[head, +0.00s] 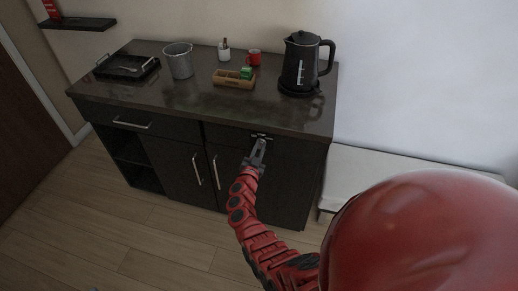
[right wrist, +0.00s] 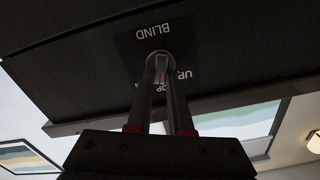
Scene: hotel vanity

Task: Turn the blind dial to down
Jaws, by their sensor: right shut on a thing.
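The blind dial is a small grey knob (right wrist: 159,60) on a dark panel (right wrist: 128,44) in the right wrist view. The panel's word BLIND shows upside down. UP and part of another word show beside the knob; the rest is hidden by my fingers. In the head view the dial (head: 262,135) is on the cabinet front just under the top's edge. My right gripper (head: 260,147) reaches it from the front, and its fingers (right wrist: 161,72) are shut on the knob. My left gripper is not in view.
The dark cabinet top (head: 200,100) holds a black tray (head: 127,68), a metal bucket (head: 179,62), a wooden box (head: 233,80), a red mug (head: 254,57) and a black kettle (head: 300,65). A pale bench (head: 375,172) stands at the right. The wooden floor (head: 110,215) in front is clear.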

